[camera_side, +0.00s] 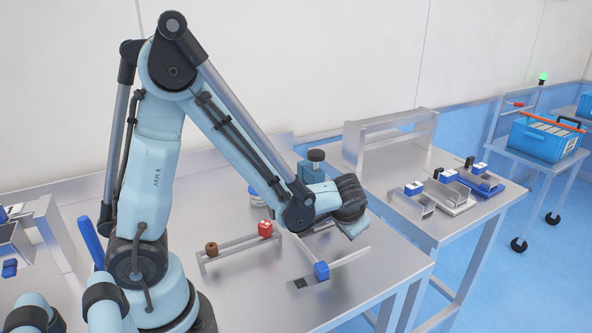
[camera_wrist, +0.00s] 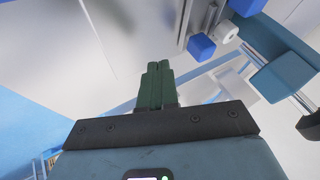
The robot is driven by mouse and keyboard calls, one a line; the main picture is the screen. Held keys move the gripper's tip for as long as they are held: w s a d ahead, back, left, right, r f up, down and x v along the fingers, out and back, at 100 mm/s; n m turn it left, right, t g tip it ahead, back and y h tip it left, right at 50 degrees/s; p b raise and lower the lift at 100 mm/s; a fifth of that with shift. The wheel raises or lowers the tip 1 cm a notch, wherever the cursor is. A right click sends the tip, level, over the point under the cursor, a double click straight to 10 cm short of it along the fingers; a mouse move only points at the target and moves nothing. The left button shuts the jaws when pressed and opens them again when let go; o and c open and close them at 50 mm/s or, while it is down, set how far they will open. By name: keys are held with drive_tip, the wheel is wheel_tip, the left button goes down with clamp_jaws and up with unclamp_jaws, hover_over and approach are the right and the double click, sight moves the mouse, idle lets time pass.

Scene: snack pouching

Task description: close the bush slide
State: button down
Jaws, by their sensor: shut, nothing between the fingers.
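In the side view a rail (camera_side: 236,250) on the steel table carries a brown, ring-like knob (camera_side: 211,248), which looks like the bush, at its left end. Whether this slide is open is too small to tell. A second rail (camera_side: 350,257) to the right carries a blue cube (camera_side: 321,270). My gripper is shut and empty; its green fingers (camera_wrist: 157,68) lie together in the wrist view. In the side view it hangs above the table, right of the red cube, its fingertips not clearly visible.
The wrist view shows a blue block (camera_wrist: 201,47), a white ring-like piece (camera_wrist: 227,31) and a larger blue part (camera_wrist: 283,76). In the side view a post with a dark knob (camera_side: 316,156) stands behind my wrist. The front of the table is clear.

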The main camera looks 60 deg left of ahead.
drive_tip(key=s+d+r+t+h, duration=0.1)
drive_tip(key=s+d+r+h, duration=0.1)
drive_tip(key=s+r, duration=0.3)
drive_tip(key=s+d+r+m+t+h, duration=0.1)
drive_tip(key=s+d+r+h, duration=0.1)
drive_tip(key=s+r+h, duration=0.1)
drive_tip(key=shift+s+d+r+h, duration=0.35)
drive_tip(key=shift+s+r, duration=0.5)
drive_tip(key=shift+s, duration=0.25)
